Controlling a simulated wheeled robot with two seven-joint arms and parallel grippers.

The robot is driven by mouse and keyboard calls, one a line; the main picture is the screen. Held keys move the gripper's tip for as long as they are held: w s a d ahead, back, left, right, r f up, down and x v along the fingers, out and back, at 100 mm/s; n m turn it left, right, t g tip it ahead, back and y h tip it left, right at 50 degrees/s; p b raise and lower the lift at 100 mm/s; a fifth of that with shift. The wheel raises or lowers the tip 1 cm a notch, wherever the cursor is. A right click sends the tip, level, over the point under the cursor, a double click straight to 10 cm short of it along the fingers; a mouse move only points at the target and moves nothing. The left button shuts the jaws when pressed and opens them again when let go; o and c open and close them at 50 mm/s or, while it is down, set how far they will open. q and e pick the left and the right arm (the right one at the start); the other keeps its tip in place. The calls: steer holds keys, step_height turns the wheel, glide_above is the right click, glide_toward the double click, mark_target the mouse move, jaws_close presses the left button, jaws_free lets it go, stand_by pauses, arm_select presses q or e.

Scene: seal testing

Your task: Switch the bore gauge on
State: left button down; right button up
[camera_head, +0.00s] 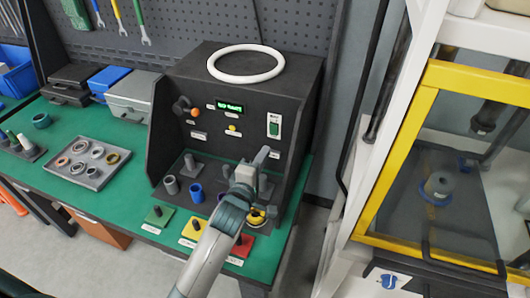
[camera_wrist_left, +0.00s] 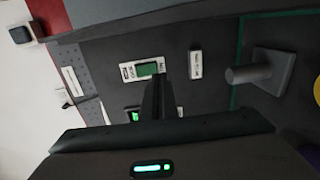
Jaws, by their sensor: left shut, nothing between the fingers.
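The bore gauge (camera_head: 190,92) is a dark box on the green bench, with a lit green display (camera_head: 230,107) on its front panel. A white plate with a green rocker switch (camera_head: 273,128) is at the panel's right. My left gripper (camera_head: 262,156) is in front of the panel, just below the switch, with its fingers together and empty. In the left wrist view the switch (camera_wrist_left: 148,69) is right by the tips of the shut fingers (camera_wrist_left: 158,85). I cannot tell whether they touch it. My right gripper is in neither view.
An orange knob (camera_head: 195,112) and a yellow button (camera_head: 233,129) are on the panel. Grey and blue rings (camera_head: 196,193) stand before it. A tray of rings (camera_head: 92,175) lies left; a yellow-framed cabinet (camera_head: 400,150) stands right. A white ring (camera_head: 246,78) lies on top of the box.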

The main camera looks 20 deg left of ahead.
arm_select(q)
steer(key=s+f+b, duration=0.1)
steer(key=s+b, duration=0.1)
steer(key=s, duration=0.6)
steer(key=shift+a, duration=0.15)
steer(key=shift+f, duration=0.1)
stand_by(0.4)
